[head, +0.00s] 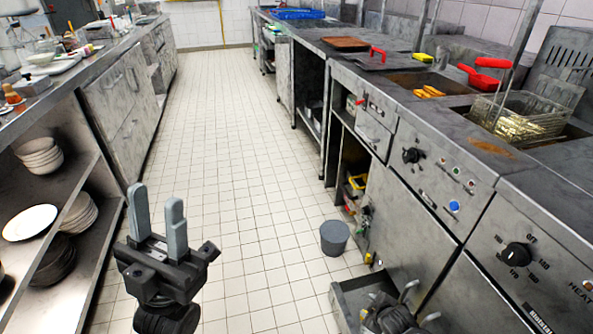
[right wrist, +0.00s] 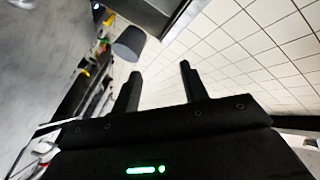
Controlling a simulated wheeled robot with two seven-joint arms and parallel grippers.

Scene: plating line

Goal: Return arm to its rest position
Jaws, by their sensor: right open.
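My left gripper (head: 157,200) stands upright over the tiled aisle, in the lower left of the head view. Its two grey fingers are apart with nothing between them. My right gripper (head: 418,302) shows only in part at the bottom right of the head view, low beside the fryer cabinets. In the right wrist view my right gripper (right wrist: 160,72) has its two dark fingers spread, with floor tiles and nothing held between them.
A grey bucket (head: 334,238) stands on the floor near my right gripper; it also shows in the right wrist view (right wrist: 129,43). An open metal drawer (head: 347,300) juts out at lower right. Shelves with plates (head: 30,222) stand left. The aisle floor (head: 235,130) is clear.

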